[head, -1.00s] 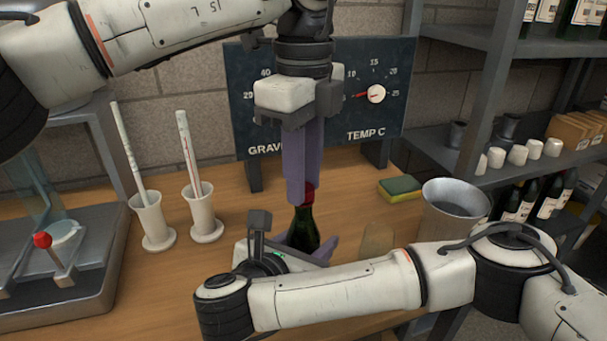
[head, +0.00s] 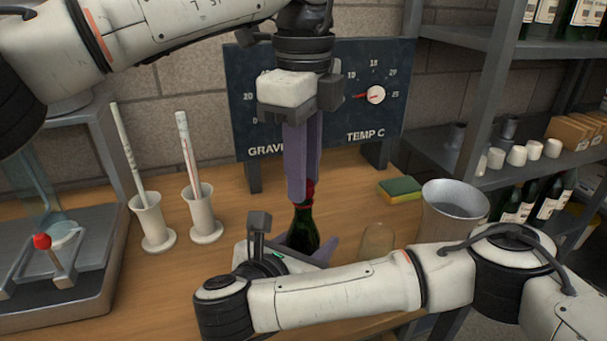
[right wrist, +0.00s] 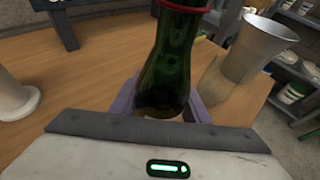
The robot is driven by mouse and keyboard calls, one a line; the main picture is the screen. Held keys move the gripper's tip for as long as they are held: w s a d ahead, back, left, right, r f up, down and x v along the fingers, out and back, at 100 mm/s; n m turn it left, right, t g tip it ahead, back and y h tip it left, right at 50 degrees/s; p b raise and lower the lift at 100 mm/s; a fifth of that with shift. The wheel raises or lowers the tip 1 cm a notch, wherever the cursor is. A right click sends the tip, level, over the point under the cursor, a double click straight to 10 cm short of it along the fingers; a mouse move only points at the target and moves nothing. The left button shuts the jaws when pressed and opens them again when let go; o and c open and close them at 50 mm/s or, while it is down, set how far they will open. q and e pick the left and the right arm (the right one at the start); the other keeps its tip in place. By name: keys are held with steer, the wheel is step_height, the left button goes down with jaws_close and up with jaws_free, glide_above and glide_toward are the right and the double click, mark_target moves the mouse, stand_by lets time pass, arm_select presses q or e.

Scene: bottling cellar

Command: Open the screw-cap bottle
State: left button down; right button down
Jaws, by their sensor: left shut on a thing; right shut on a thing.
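The green screw-cap bottle (head: 304,230) stands upright at the front middle of the wooden table, its lower part hidden behind my right gripper and arm. Its red cap (head: 309,187) sits at the top, partly covered by fingers. My left gripper (head: 303,190) comes down from above and is shut on the cap, its purple fingers on either side. My right gripper (right wrist: 160,106) is shut around the bottle's body low down. The right wrist view shows the dark green glass (right wrist: 167,65) between its fingers, with a red band at the picture's top edge.
Two white stands with tubes (head: 153,222) (head: 202,215) are at the left, beside a grey device with a red knob (head: 42,241). A dial board (head: 340,120) stands behind.

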arm_select(q)
steer(key=shift+r, duration=0.75)
steer(key=shift+r, duration=2)
arm_select(e)
steer(key=c, duration=0.9)
jaws_free()
